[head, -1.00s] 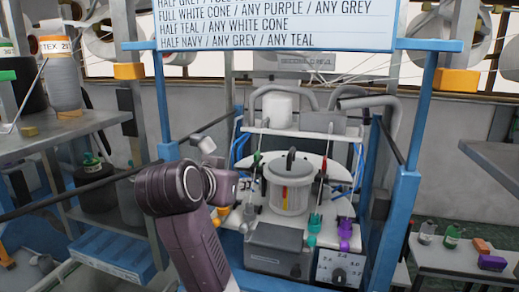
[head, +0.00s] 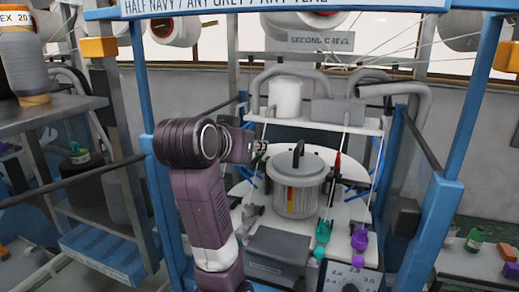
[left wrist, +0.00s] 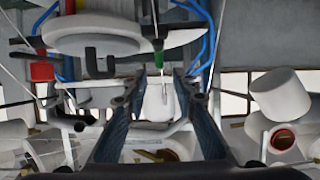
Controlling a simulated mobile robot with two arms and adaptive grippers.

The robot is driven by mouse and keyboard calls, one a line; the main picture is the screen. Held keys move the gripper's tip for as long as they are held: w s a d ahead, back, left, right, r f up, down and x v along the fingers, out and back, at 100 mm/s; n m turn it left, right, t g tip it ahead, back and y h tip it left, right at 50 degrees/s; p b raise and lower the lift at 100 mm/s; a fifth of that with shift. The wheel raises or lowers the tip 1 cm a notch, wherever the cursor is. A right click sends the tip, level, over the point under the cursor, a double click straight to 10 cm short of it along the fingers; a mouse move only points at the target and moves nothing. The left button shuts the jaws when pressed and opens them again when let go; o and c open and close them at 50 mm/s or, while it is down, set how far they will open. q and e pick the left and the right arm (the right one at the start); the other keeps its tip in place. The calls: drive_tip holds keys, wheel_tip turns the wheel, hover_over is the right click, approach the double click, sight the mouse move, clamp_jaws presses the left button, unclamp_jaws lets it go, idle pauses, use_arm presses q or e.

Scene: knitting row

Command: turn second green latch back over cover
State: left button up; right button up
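The machine's cover (head: 297,195) is a clear cylinder with a grey lid and black handle, upright on a round white plate. A red latch (head: 338,161) stands at its right. My left gripper (head: 259,148) reaches in from the left, level with the lid. In the left wrist view it (left wrist: 160,75) is open, with its two dark fingers apart and nothing between them. A green latch (left wrist: 158,53) hangs on a rod just past the fingertips, in line with the gap; I see no contact. In the head view my gripper hides this latch. My right gripper is not in view.
White shelf (head: 310,123) with hoses and a white canister is above the cover. Blue posts (head: 455,150) flank the machine. A grey box (head: 277,246), teal (head: 323,231) and purple (head: 360,239) pieces lie in front. A shelf with a yarn cone (head: 24,65) is at left.

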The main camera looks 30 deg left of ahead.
sight(259, 155)
use_arm(q)
drive_tip(key=p+x, duration=0.1)
drive_tip(key=x, duration=0.3)
drive_tip(key=shift+p+x, duration=0.4)
drive_tip(key=shift+x, duration=0.4)
drive_tip(key=shift+w+d, duration=0.1)
drive_tip(key=shift+f, duration=0.1)
drive_tip(key=shift+c, duration=1.9)
clamp_jaws()
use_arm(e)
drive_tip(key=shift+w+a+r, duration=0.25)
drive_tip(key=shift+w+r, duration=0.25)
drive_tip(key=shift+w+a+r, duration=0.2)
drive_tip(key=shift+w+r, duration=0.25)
